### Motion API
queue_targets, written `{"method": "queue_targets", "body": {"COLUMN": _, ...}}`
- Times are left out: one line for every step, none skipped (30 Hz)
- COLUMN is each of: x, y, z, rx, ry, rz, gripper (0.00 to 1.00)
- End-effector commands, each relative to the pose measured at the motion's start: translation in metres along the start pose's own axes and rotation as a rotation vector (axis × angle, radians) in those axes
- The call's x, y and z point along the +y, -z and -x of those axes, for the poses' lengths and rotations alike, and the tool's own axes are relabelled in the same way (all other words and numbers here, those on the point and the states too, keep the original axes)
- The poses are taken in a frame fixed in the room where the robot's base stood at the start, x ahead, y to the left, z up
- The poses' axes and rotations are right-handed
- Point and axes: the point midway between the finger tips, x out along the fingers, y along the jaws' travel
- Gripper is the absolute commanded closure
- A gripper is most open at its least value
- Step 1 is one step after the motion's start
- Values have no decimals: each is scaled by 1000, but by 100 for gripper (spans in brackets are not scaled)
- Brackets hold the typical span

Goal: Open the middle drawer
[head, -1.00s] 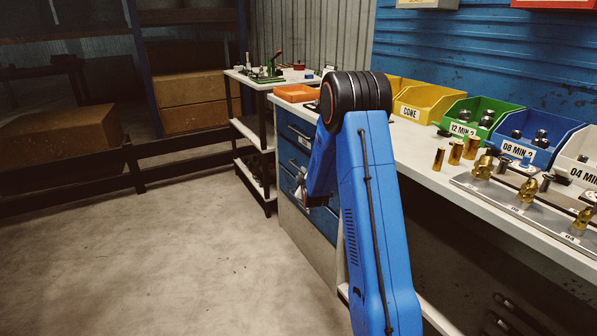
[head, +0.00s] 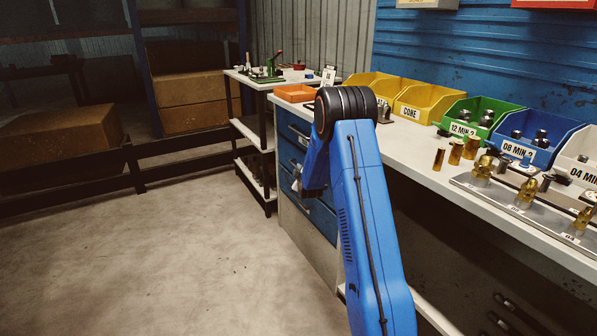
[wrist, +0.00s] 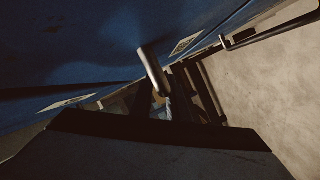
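The blue drawer unit stands under the left end of the white bench in the head view. Its middle drawer (head: 291,160) looks flush with the unit, though my arm covers its right part. My gripper (head: 298,184) is low against the drawer fronts, partly hidden behind my blue forearm. In the wrist view, blue drawer fronts fill the top, and a pale metal handle (wrist: 153,72) runs toward my gripper's dark fingers (wrist: 163,104). The finger gap is too dark to show whether they grip the handle.
Another bar handle (wrist: 270,35) shows at the upper right of the wrist view. A side table (head: 262,80) stands left of the drawers. The concrete floor (head: 200,240) before them is clear. Bins and an orange tray (head: 295,93) sit on the bench.

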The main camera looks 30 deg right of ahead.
Motion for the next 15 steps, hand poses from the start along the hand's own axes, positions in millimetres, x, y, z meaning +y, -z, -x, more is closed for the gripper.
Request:
{"method": "queue_targets", "body": {"x": 0, "y": 0, "z": 0, "rx": 0, "ry": 0, "rz": 0, "gripper": 98}}
{"method": "queue_targets", "body": {"x": 0, "y": 0, "z": 0, "rx": 0, "ry": 0, "rz": 0, "gripper": 100}}
{"method": "queue_targets", "body": {"x": 0, "y": 0, "z": 0, "rx": 0, "ry": 0, "rz": 0, "gripper": 100}}
{"method": "queue_targets", "body": {"x": 0, "y": 0, "z": 0, "rx": 0, "ry": 0, "rz": 0, "gripper": 100}}
{"method": "queue_targets", "body": {"x": 0, "y": 0, "z": 0, "rx": 0, "ry": 0, "rz": 0, "gripper": 100}}
{"method": "queue_targets", "body": {"x": 0, "y": 0, "z": 0, "rx": 0, "ry": 0, "rz": 0, "gripper": 100}}
{"method": "queue_targets", "body": {"x": 0, "y": 0, "z": 0, "rx": 0, "ry": 0, "rz": 0, "gripper": 100}}
{"method": "queue_targets", "body": {"x": 0, "y": 0, "z": 0, "rx": 0, "ry": 0, "rz": 0, "gripper": 100}}
{"method": "queue_targets", "body": {"x": -1, "y": 1, "z": 1, "rx": 0, "ry": 0, "rz": 0, "gripper": 100}}
{"method": "queue_targets", "body": {"x": -2, "y": 2, "z": 1, "rx": 0, "ry": 0, "rz": 0, "gripper": 100}}
{"method": "queue_targets", "body": {"x": -2, "y": 3, "z": 2, "rx": 0, "ry": 1, "rz": 0, "gripper": 100}}
{"method": "queue_targets", "body": {"x": -4, "y": 6, "z": 2, "rx": 1, "ry": 1, "rz": 0, "gripper": 100}}
{"method": "queue_targets", "body": {"x": -6, "y": 8, "z": 3, "rx": 2, "ry": 1, "rz": 0, "gripper": 100}}
{"method": "queue_targets", "body": {"x": -8, "y": 11, "z": 4, "rx": 2, "ry": 2, "rz": 0, "gripper": 100}}
{"method": "queue_targets", "body": {"x": -11, "y": 15, "z": 6, "rx": 3, "ry": 2, "rz": 1, "gripper": 100}}
